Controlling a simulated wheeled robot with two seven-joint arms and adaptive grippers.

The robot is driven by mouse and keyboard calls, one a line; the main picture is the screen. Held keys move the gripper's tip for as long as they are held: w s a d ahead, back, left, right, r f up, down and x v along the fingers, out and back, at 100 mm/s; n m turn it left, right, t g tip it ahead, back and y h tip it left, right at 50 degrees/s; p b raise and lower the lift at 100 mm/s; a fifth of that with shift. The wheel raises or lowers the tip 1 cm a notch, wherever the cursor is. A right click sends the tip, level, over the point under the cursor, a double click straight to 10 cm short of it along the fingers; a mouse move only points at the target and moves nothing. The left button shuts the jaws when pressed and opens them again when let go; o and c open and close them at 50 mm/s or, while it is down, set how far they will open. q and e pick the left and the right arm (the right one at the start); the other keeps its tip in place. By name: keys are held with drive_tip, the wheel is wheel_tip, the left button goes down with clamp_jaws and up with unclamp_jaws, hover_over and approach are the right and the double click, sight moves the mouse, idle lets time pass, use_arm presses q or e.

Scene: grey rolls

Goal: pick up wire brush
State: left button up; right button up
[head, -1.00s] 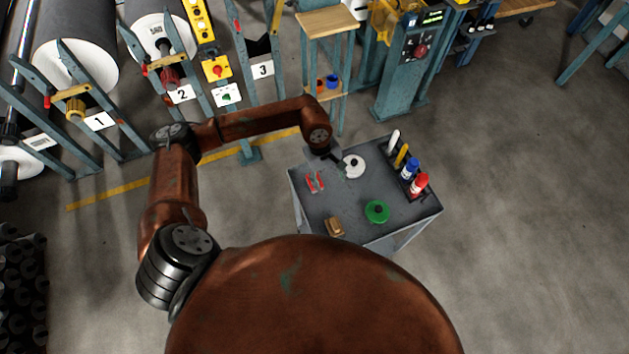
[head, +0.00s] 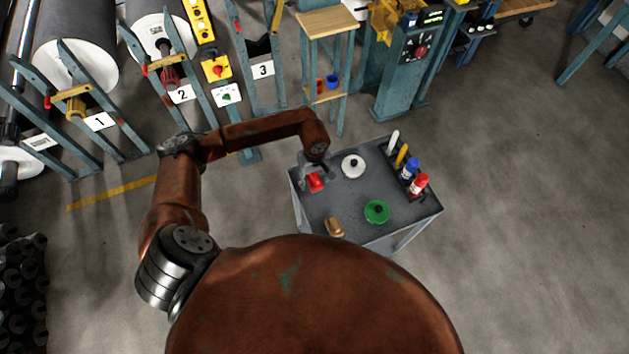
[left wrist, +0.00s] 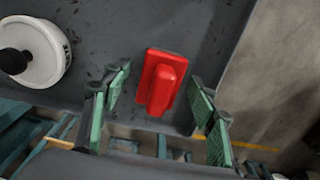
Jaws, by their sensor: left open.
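A red block with a raised red grip (left wrist: 162,84) lies on the grey table top. It also shows in the head view (head: 316,183), partly covered by my left gripper (head: 311,174). In the left wrist view my left gripper (left wrist: 161,82) is open, one finger on each side of the red block, with gaps on both sides. A small brown block-shaped thing (head: 334,227) lies near the table's front edge. I cannot tell for sure which of these two is the wire brush. My right gripper is not in view.
The grey table (head: 330,205) also bears a white disc with a black knob (head: 353,167) and a green disc with a black knob (head: 376,212). A tray at the right holds a blue bottle (head: 410,169), a red bottle (head: 419,185) and markers. Roll stands (head: 75,110) are behind.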

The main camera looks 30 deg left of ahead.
sight(315, 176)
use_arm(q)
drive_tip(key=shift+c, duration=0.6)
drive_tip(key=c, duration=1.4)
drive_tip(key=shift+o, duration=0.2)
drive_tip(key=shift+r, duration=0.1)
drive_tip(key=shift+r, duration=0.5)
wheel_tip(315, 176, up, 2)
drive_tip(key=shift+r, duration=0.15)
drive_tip(key=s+d+r, duration=0.9)
drive_tip(key=s, duration=0.1)
drive_tip(key=shift+s+r, duration=0.3)
drive_tip(key=shift+s, duration=0.1)
